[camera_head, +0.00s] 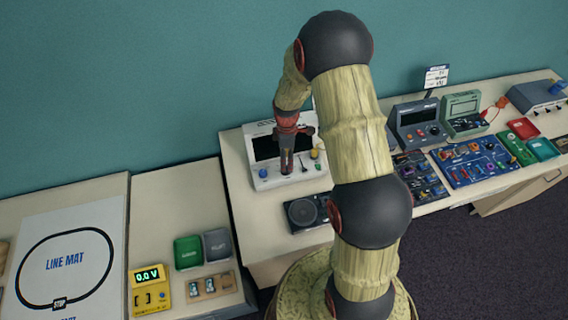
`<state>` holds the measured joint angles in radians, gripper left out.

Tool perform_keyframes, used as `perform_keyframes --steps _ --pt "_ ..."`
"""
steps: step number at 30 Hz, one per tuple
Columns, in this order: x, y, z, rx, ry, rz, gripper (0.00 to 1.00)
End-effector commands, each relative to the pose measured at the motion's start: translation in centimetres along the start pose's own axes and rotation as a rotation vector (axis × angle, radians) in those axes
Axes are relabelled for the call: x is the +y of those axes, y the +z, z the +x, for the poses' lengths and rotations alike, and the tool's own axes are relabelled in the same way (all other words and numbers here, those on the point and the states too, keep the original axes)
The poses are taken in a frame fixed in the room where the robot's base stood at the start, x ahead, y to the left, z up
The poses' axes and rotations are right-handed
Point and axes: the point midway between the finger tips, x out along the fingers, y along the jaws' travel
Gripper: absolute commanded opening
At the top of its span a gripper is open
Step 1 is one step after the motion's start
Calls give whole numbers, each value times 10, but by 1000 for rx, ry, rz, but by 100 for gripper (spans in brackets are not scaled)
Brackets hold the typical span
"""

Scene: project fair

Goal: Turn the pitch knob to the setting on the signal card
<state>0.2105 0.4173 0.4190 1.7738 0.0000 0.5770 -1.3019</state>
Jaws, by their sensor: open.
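My gripper (287,166) points down in front of a white console (258,129) with a dark screen, on the middle table. The jaws are open and nothing shows between them. The console's front carries a blue knob (263,173) at left and a yellow knob (315,154) at right. I cannot read which knob is pitch, and the gripper hides the middle of the panel. I cannot tell whether the gripper touches it. A small white card (436,77) with a blue heading stands behind the right-hand instruments; its text is too small to read.
A black speaker box (302,211) sits in front of the console. The left table holds a line mat (98,218), a yellow meter (150,287) and green and grey boxes. My arm covers the centre.

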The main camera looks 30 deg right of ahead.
Motion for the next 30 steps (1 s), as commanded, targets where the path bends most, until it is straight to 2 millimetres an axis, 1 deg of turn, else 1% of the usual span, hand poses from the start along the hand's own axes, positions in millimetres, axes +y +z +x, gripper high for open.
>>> perform_keyframes --steps 1,2,6,11,14,21,24,30 --pt "8 -2 -2 5 19 -62 48" --pt "10 -3 -3 6 28 -99 48" --pt "14 -4 -3 7 44 -229 48" --pt "14 -4 1 6 45 -281 48" --pt "14 -4 11 5 42 -283 48" --pt "15 -4 48 5 41 -281 48" --pt "16 -5 60 6 43 -280 48" --pt "17 -5 74 6 45 -280 48"
